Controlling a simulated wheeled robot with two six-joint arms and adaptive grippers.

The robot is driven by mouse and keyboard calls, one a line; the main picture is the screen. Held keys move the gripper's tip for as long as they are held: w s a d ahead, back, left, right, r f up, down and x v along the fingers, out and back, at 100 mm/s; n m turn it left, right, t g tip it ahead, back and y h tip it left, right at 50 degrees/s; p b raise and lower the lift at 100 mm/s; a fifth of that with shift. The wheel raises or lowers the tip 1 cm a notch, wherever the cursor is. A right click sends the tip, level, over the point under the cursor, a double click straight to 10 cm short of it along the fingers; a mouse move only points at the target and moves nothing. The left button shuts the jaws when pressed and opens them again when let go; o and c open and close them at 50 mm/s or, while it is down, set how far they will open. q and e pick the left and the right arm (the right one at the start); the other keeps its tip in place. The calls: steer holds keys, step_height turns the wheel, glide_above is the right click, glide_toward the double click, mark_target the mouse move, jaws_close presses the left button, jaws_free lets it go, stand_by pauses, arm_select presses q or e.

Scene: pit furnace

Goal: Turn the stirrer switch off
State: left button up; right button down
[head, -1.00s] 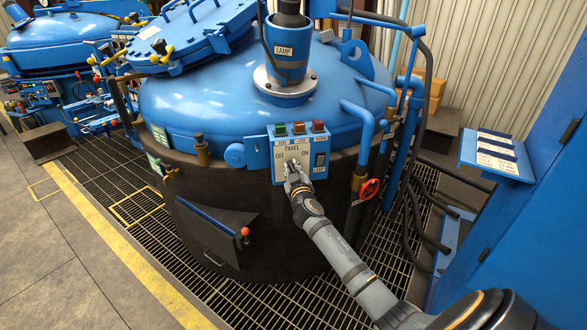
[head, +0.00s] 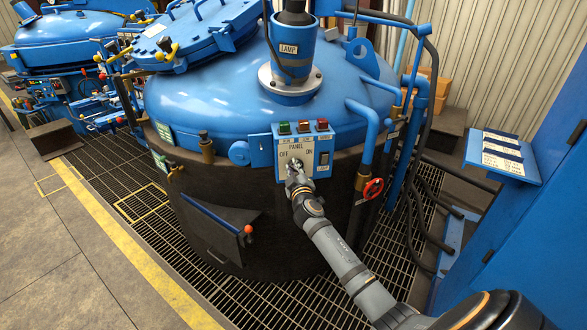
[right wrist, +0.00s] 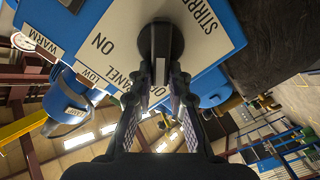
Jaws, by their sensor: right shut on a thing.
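The stirrer switch is a black knob (right wrist: 160,45) on a white label plate on the blue panel box (head: 325,166), on the furnace's side. The plate reads PANEL, OFF at left and ON at right in the head view. In the right wrist view the words ON and part of STIRRER show beside the knob; the knob partly covers other lettering. My right gripper (head: 294,170) reaches up to the plate from below. Its two fingers (right wrist: 160,105) are shut on the knob, one on each side. Which mark the knob points to is hard to tell. My left gripper is not in view.
Green, red and orange-brown buttons (head: 303,126) line the box top, with a dark lamp switch (head: 324,158) at right. A red valve wheel (head: 373,188) and blue pipes stand right of it.

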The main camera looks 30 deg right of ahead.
steer(key=c, duration=1.3)
jaws_free()
steer(key=v, duration=1.2)
steer(key=shift+f, duration=0.1)
